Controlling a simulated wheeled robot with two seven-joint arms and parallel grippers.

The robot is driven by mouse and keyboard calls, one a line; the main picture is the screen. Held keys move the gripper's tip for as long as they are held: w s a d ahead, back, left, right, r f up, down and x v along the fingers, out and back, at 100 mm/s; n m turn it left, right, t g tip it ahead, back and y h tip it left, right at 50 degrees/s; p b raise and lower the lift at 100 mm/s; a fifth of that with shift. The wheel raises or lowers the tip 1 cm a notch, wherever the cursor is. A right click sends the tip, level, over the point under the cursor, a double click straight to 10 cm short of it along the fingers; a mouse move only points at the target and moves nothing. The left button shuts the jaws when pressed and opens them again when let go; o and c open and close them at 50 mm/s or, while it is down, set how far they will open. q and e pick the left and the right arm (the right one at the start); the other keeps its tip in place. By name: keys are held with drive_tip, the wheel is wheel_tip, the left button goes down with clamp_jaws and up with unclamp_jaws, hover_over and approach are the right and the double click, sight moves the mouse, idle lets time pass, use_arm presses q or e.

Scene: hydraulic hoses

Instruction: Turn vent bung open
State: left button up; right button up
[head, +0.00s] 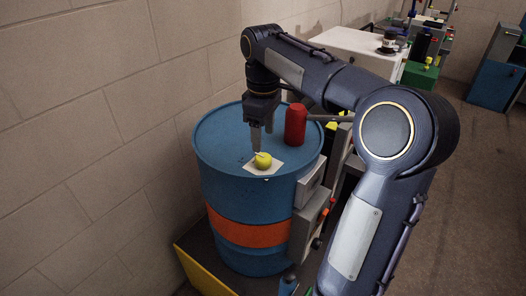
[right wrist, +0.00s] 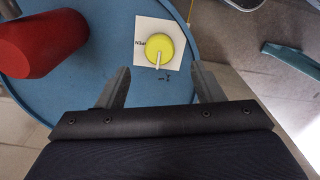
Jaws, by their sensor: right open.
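The vent bung (head: 263,160) is a yellow round knob on a pale square label, on top of a blue drum (head: 225,147). In the right wrist view the bung (right wrist: 160,46) shows a pale pointer bar towards the gripper, and dark lettering stands on the label and beside it. My right gripper (head: 258,152) is above the drum lid close to the bung. In the right wrist view its two fingers (right wrist: 158,88) are spread wide, with nothing between them, and the bung lies beyond the tips. Whether a finger touches the bung I cannot tell. My left gripper is not in view.
A red cylinder (head: 295,125) stands on the lid beside the gripper; it is also in the right wrist view (right wrist: 42,42). A grey box (head: 305,222) is at the drum's right side. A block wall (head: 100,120) is close on the left.

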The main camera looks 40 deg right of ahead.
sight(264, 157)
wheel_tip(264, 157, down, 7)
drive_tip(key=shift+f, duration=0.1)
drive_tip(key=shift+c, duration=0.4)
drive_tip(key=c, duration=0.9)
